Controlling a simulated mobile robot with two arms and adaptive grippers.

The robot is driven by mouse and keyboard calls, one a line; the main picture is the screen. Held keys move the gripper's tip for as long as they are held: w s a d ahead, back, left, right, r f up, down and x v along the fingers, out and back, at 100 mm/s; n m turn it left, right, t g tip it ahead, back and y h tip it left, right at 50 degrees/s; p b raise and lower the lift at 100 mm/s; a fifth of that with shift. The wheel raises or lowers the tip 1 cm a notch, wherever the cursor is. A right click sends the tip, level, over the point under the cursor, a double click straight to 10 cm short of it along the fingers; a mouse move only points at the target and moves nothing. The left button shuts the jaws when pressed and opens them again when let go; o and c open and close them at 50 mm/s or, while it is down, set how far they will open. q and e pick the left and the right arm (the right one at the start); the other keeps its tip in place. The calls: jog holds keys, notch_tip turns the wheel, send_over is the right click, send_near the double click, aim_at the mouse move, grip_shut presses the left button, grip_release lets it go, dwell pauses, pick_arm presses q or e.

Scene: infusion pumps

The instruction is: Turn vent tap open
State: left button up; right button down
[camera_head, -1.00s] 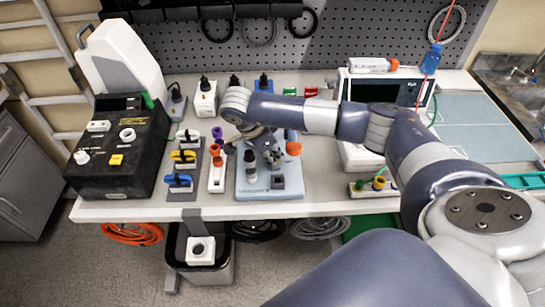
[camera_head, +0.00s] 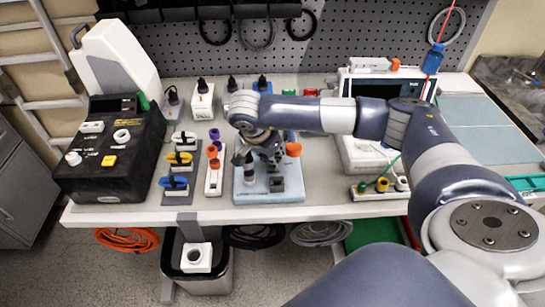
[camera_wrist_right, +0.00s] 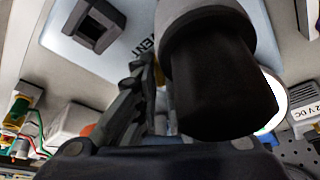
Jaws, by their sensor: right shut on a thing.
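A pale blue board (camera_head: 250,197) lies near the bench's front edge; the right wrist view shows part of the word VENT on it. It carries a dark upright fitting with a grey collar (camera_head: 249,176) and a black square socket (camera_head: 277,184). An orange knob (camera_head: 293,149) shows at the board's right side. My right gripper (camera_head: 267,155) is low over the board, shut on the vent tap, which is mostly hidden by the fingers and wrist. In the right wrist view a large dark cylinder (camera_wrist_right: 222,85) stands beside my finger and hides the grip. My left gripper is out of view.
Left of the board are a white strip with coloured knobs (camera_head: 213,180), blue and yellow clamps (camera_head: 174,182), and a black control box (camera_head: 110,165). Black plugs stand behind. A white device (camera_head: 363,160) stands to the right. An open bin (camera_head: 226,280) is below the bench edge.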

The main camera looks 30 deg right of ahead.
jog(key=c, duration=1.7)
grip_release()
jog(key=shift+r, duration=0.1)
jog(key=v, duration=1.2)
jog(key=shift+s, duration=0.1)
